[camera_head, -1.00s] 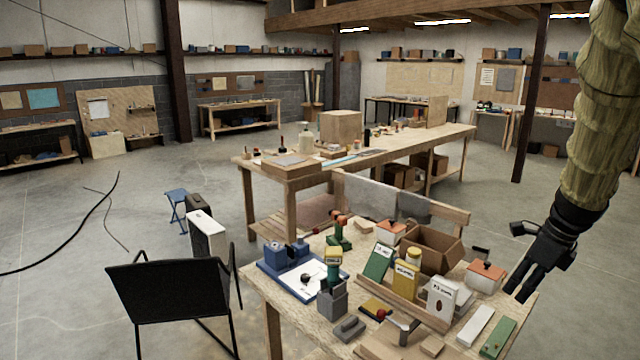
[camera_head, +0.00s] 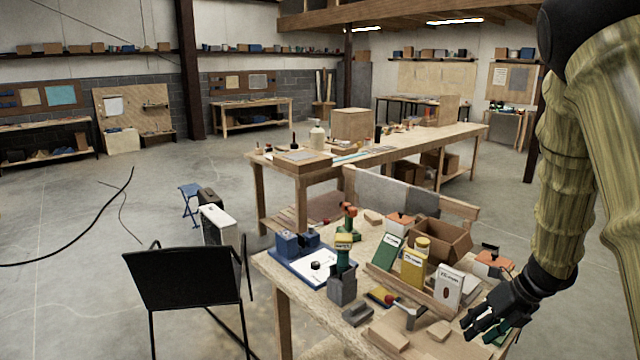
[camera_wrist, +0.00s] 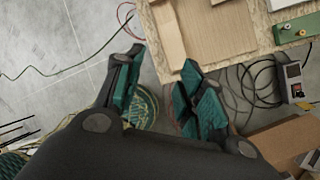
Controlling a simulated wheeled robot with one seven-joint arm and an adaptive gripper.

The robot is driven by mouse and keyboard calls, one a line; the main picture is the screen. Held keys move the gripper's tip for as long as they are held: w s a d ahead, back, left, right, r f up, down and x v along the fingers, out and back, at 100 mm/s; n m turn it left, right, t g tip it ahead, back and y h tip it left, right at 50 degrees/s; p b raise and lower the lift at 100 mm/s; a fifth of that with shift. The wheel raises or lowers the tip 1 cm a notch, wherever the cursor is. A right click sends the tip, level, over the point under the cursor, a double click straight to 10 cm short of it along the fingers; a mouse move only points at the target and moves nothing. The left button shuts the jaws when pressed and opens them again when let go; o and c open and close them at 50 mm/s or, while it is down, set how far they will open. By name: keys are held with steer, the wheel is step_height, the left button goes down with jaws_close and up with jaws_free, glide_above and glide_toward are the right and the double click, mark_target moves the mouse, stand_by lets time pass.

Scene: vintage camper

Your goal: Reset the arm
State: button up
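My gripper (camera_head: 488,325) is at the right front of the workbench in the head view, its fingers pointing down and left near the bench's front right edge.
The near workbench (camera_head: 290,290) holds boxes, bottles, a blue tray (camera_head: 310,268) and an open cardboard box (camera_head: 440,242). A long table (camera_head: 385,148) is behind. Cables (camera_wrist: 245,85) lie on the floor below my gripper.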

steer(key=s+a+f+m+b, duration=0.2)
steer(key=s+a+f+m, duration=0.15)
steer(key=f+m, duration=0.4)
steer(key=s+a+f+m+t+b, duration=0.15)
steer(key=a+f+m, duration=0.25)
steer(key=f, duration=0.7)
steer(key=s+a+f+m+g+b, duration=0.1)
steer(key=s+a+f+m+b, duration=0.2)
steer(key=f+m, duration=0.45)
steer(key=s+a+f+m+g+h+b, duration=0.1)
steer(key=s+a+f+m+h+b, duration=0.1)
steer(key=s+f+m, duration=0.6)
steer(key=s+a+f+m+g+h+b, duration=0.1)
steer(key=s+f+m, duration=0.8)
steer(key=s, duration=0.9)
step_height(320, 180, down, 3)
steer(key=shift+s+a+f+m+g+h+b, duration=0.2)
steer(key=shift+a+m+g+h+b, duration=0.1)
steer(key=shift+a+g+h+b, duration=0.25)
steer(key=shift+d, duration=0.2)
